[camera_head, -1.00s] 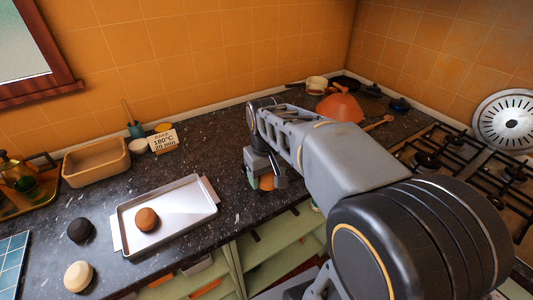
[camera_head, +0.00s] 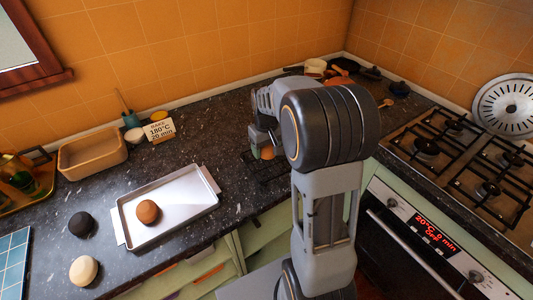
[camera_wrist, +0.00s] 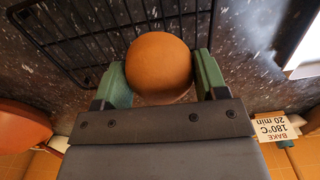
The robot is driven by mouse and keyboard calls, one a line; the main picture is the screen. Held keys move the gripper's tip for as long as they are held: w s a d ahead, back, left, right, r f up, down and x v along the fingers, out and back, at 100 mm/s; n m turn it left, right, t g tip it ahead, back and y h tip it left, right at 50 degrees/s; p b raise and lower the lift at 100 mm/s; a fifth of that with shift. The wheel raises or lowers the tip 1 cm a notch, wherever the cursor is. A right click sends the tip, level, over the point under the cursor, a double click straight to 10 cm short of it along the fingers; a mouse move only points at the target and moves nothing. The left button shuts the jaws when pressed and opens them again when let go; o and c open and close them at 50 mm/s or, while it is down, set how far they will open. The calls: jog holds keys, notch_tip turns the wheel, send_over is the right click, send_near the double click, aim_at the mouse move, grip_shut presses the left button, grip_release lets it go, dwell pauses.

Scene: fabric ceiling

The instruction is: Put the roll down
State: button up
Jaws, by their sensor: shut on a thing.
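My gripper (camera_wrist: 160,82) is shut on a golden-brown roll (camera_wrist: 158,62), with one green-padded finger on each side of it. In the head view my gripper is partly hidden behind my arm, and the held roll (camera_head: 267,153) shows as a small patch. A black wire rack (camera_wrist: 115,30) lies on the counter below the roll in the wrist view. It also shows in the head view (camera_head: 262,175). I cannot tell whether the roll touches the rack. Another brown roll (camera_head: 147,211) sits on the metal baking tray (camera_head: 185,205).
A dark roll (camera_head: 81,224) and a pale roll (camera_head: 84,270) lie left of the tray. A bake sign (camera_head: 159,130) and a tan bin (camera_head: 93,153) stand at the back. The gas hob (camera_head: 460,160) is at the right, above an oven (camera_head: 420,235).

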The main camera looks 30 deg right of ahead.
aim_at(266, 161)
jog(key=shift+w+d+f, duration=0.15)
jog(key=shift+w+f, duration=0.1)
jog(key=shift+f, duration=1.7)
jog(key=shift+f, duration=0.15)
jog(key=shift+f, duration=0.15)
jog(key=o, duration=0.9)
jog(key=shift+o, duration=0.2)
